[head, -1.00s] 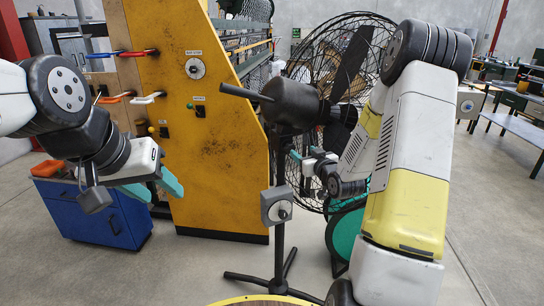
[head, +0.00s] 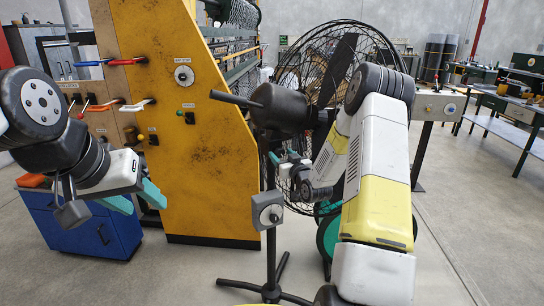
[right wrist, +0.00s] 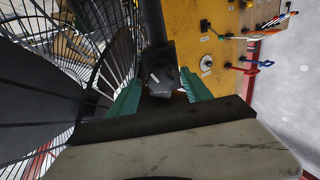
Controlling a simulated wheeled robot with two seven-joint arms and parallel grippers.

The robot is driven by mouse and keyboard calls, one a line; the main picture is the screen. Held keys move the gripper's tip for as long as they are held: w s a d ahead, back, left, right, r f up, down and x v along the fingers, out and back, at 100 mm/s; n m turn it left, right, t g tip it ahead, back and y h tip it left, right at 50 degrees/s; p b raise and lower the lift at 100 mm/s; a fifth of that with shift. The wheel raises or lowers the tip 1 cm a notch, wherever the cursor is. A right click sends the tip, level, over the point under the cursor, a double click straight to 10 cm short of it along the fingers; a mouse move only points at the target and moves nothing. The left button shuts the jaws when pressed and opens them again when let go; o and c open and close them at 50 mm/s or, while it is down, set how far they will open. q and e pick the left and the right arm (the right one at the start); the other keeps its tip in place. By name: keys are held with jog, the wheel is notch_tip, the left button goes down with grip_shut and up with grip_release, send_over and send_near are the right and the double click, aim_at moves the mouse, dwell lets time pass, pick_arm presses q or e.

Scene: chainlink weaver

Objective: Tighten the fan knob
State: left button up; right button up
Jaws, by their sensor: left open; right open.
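The black fan (head: 283,108) stands on a black pole with a round wire cage behind its motor. In the right wrist view a dark knob (right wrist: 160,80) with a white mark sits at the pole. My right gripper (right wrist: 158,98) is open, with one teal finger on each side of the knob; I cannot tell whether they touch it. In the head view my right gripper (head: 284,159) is beside the pole, just below the motor, and the knob is not clear there. My left gripper (head: 137,199) is open and empty, in front of the yellow machine.
A grey box with a dial (head: 268,211) is on the pole lower down. The yellow machine panel (head: 210,150) stands left of the fan, with a blue cabinet (head: 65,222) at its left. Open floor lies at the right, before the workbenches (head: 500,125).

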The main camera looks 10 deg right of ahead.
jog(key=shift+c, duration=0.3)
grip_shut()
